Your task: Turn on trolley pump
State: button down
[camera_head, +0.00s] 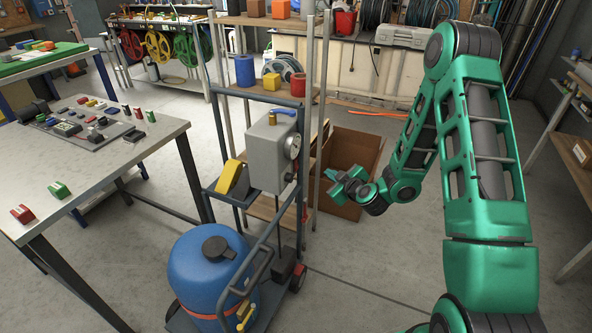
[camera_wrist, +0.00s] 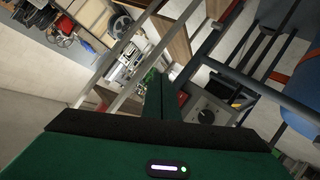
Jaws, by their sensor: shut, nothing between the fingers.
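The trolley (camera_head: 268,262) stands in the middle of the head view, with a blue tank (camera_head: 208,268) low on it. A grey pump box (camera_head: 268,158) with a round dial (camera_head: 293,146) is mounted above. A blue lever (camera_head: 284,113) and a small brass fitting (camera_head: 271,120) sit on top of the box. I cannot tell which part is the pump's switch. My gripper (camera_head: 345,181) is shut and empty, to the right of the pump box and apart from it. Its shut fingers also show in the wrist view (camera_wrist: 160,97).
A cardboard box (camera_head: 352,160) stands on the floor behind my gripper. A workbench (camera_head: 90,165) with small parts is at the left. Shelves with bins stand behind the trolley. Bare floor lies right of the trolley.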

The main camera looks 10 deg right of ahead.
aim_at(300, 167)
jog(key=shift+a, duration=0.1)
jog(key=w+a+f, duration=0.1)
jog(key=w+a, duration=0.4)
jog(key=a, duration=0.1)
jog(key=shift+a, duration=0.4)
dwell(0.3)
dwell(1.5)
jog(key=shift+a, duration=0.1)
dwell(0.4)
jog(key=shift+w+a, duration=0.15)
jog(key=shift+a, duration=0.1)
jog(key=shift+w+a, duration=0.25)
jog(key=shift+a, duration=0.1)
dwell(1.0)
jog(key=shift+d, duration=0.1)
jog(key=shift+s+d, duration=0.45)
jog(key=shift+d, duration=0.05)
